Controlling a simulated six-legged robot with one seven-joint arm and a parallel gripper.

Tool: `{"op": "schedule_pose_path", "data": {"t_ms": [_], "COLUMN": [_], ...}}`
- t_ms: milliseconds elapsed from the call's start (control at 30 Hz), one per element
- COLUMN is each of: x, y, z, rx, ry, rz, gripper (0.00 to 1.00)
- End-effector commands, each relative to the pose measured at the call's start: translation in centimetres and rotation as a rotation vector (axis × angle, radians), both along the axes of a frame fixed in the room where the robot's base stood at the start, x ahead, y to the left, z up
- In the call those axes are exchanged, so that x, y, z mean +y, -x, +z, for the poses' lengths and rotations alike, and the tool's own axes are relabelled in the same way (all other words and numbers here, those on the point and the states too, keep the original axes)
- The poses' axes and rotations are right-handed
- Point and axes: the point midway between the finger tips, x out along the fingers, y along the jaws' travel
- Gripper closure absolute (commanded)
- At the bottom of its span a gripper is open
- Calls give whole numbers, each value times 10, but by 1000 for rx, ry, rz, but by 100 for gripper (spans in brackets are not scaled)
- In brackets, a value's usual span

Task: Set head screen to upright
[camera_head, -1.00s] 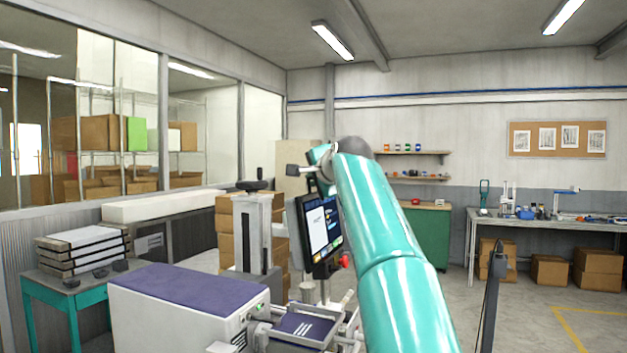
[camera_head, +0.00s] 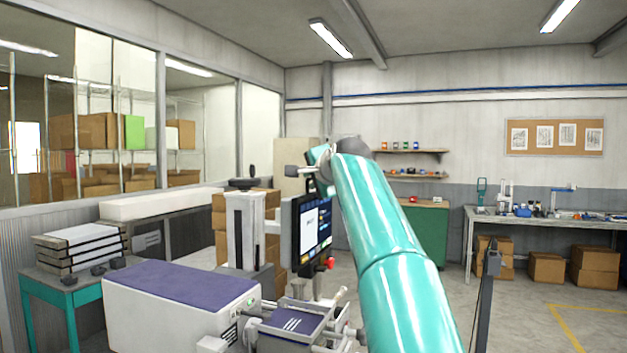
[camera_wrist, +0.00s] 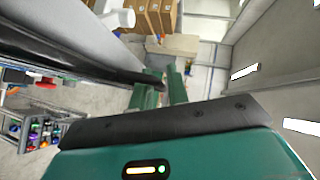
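The head screen (camera_head: 312,228) is a dark-framed panel with a lit display, on the machine in the middle of the head view. It stands close to upright. A red knob (camera_head: 330,264) is at its lower right corner. In the head view my arm hides the fingertips, near the screen's top.
The white machine body with a purple top (camera_head: 180,287) is left of the screen. A grey column (camera_head: 245,230) with a handwheel stands behind it. A teal table (camera_head: 60,282) with stacked cases is at far left. Open floor (camera_head: 530,315) lies to the right.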

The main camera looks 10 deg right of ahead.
Motion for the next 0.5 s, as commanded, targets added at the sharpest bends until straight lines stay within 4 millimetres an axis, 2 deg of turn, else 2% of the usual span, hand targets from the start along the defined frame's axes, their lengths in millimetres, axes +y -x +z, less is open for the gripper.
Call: {"op": "schedule_pose_path", "data": {"t_ms": [233, 500], "x": [-2, -9], "y": [10, 46], "z": [4, 13], "rx": [-1, -2], "ry": [-1, -1], "rz": [0, 0], "gripper": [83, 83]}}
